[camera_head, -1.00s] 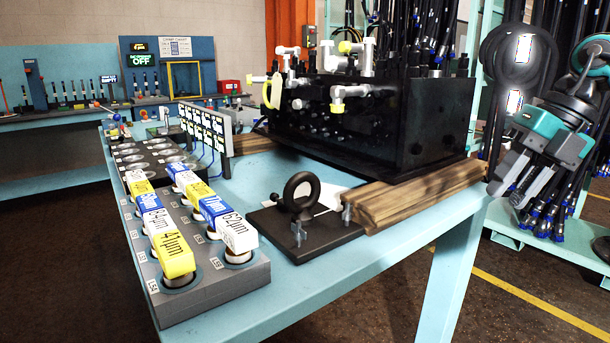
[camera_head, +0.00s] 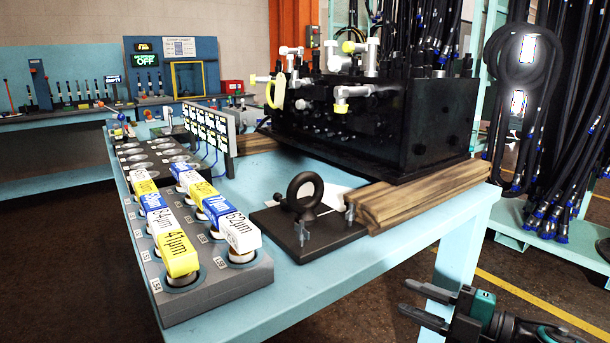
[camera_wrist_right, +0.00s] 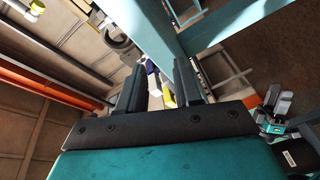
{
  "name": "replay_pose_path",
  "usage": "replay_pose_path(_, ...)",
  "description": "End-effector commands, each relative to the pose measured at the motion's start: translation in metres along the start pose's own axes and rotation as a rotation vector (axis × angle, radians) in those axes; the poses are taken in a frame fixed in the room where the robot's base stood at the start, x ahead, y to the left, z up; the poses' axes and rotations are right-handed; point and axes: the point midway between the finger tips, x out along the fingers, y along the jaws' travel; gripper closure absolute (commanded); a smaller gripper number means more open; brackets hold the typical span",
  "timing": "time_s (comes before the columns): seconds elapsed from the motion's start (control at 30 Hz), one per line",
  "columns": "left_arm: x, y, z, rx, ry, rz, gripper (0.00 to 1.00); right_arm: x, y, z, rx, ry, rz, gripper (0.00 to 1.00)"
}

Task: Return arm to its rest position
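My right gripper (camera_head: 406,296) is at the lower right of the head view, beside the front right of the blue table (camera_head: 300,290) and low near its leg. It points left, its two dark fingers apart and nothing between them. In the right wrist view its fingers (camera_wrist_right: 158,75) also stand apart, with blue and yellow items in the background behind the gap. My left gripper is out of the head view. A small grey and teal gripper, likely my left one, shows at the right edge of the right wrist view (camera_wrist_right: 276,104); its opening is too small to judge.
The table carries a grey rack (camera_head: 215,293) of labelled yellow, white and blue caps, a black plate with a ring (camera_head: 306,190), wooden beams (camera_head: 430,195) and a black manifold block (camera_head: 440,125). Hoses (camera_head: 560,150) hang at the right.

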Motion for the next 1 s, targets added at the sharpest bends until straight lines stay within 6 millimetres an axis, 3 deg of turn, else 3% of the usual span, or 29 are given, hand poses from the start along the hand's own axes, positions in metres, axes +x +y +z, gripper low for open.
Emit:
replay_pose_path(0.03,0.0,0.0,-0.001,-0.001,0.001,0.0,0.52,-0.01,-0.018,0.006,0.065,-0.071,0.012,0.66)
replay_pose_path(0.2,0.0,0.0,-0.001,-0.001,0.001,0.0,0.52,-0.051,-0.069,0.03,0.254,-0.335,0.024,0.66)
replay_pose_path(0.37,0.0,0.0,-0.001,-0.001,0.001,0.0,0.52,-0.101,-0.124,0.042,0.41,-0.581,-0.026,0.66)
replay_pose_path(0.73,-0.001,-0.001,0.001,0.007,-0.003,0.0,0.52,-0.202,-0.218,0.025,0.633,-0.974,-0.23,0.66)
replay_pose_path(1.0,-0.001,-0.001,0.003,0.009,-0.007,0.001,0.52,-0.163,-0.241,-0.003,0.862,-0.949,-0.075,0.66)
